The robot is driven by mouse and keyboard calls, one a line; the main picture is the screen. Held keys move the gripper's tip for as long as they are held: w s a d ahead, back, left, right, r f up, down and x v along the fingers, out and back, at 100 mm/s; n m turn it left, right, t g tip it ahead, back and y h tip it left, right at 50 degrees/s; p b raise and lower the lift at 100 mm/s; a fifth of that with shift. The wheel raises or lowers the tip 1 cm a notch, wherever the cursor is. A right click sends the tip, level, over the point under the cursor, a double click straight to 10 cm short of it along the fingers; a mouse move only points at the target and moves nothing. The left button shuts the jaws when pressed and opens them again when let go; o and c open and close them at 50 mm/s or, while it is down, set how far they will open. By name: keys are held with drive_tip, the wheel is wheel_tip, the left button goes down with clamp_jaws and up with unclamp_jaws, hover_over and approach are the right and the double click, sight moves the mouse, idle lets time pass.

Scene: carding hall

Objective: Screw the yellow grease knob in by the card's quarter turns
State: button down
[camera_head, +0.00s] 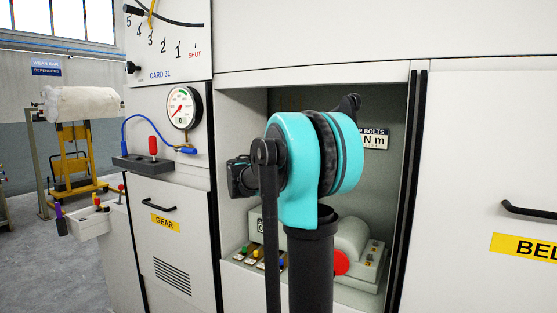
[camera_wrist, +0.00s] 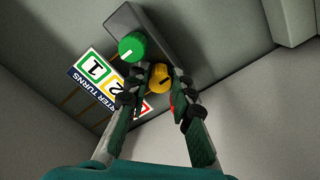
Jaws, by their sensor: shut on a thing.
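In the wrist view the yellow grease knob (camera_wrist: 159,77) sits between my fingertips, with a white mark on its face. My gripper (camera_wrist: 158,84) is shut on it. The card (camera_wrist: 94,71), lettered "…RTER TURNS", stands to the left, with a green 1 and a yellow 2. Its red-bordered part is partly hidden behind my left finger. A green knob (camera_wrist: 132,47) with a white line sits just beyond the yellow one on the same grey block (camera_wrist: 154,31). In the head view my arm hides the gripper and the yellow knob.
My arm reaches into an open bay (camera_head: 236,130) in the white machine. A dark post (camera_head: 413,190) edges it on the right. Low in the bay are small coloured pieces (camera_head: 257,253) and a red round button (camera_head: 340,262). A pressure gauge (camera_head: 182,107) hangs left of the bay.

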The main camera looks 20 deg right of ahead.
drive_tip(key=shift+m, duration=0.7)
drive_tip(key=c, duration=1.3)
unclamp_jaws()
drive_tip(key=shift+a, duration=0.15)
drive_tip(key=v, duration=1.2)
